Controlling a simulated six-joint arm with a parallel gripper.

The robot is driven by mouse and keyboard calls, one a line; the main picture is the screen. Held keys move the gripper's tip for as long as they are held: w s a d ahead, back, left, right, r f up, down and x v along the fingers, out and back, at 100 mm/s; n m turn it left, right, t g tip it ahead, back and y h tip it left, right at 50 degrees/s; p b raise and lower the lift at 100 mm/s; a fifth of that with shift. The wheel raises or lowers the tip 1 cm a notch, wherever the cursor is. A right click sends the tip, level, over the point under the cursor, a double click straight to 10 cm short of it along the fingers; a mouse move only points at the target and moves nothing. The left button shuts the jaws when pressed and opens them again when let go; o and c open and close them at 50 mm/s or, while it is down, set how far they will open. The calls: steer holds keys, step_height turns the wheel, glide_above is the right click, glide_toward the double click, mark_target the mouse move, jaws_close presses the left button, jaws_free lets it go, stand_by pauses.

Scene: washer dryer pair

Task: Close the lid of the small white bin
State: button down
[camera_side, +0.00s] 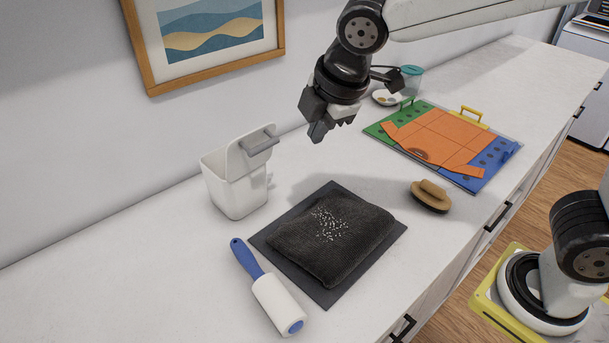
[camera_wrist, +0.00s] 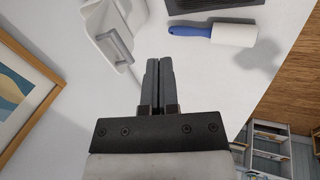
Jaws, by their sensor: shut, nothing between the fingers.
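The small white bin (camera_side: 232,192) stands on the counter near the wall, left of centre in the side view. Its lid (camera_side: 251,152) is raised, tilted up on the bin's right side, with a grey handle (camera_side: 262,146) on it. In the wrist view the bin (camera_wrist: 105,25) is at the upper left, partly cut off by the frame's top edge, with the handle (camera_wrist: 119,49) toward my fingers. My gripper (camera_side: 318,134) is shut and empty, pointing down above the counter to the right of the lid, apart from it.
A dark folded cloth (camera_side: 335,238) with white specks lies on a dark mat (camera_side: 327,294). A lint roller (camera_side: 277,303) lies in front. A brush (camera_side: 430,197), a colourful folding board (camera_side: 386,124) with orange cloth and a small dish (camera_side: 385,97) are to the right. A framed picture (camera_side: 152,75) hangs behind the bin.

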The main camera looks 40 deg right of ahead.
steer(key=a+r+n, duration=0.2)
steer(key=r, duration=0.1)
steer(key=shift+s+a, duration=0.1)
steer(key=w+f, duration=0.8)
steer(key=f, duration=0.1)
steer(key=shift+a, duration=0.25)
stand_by(0.4)
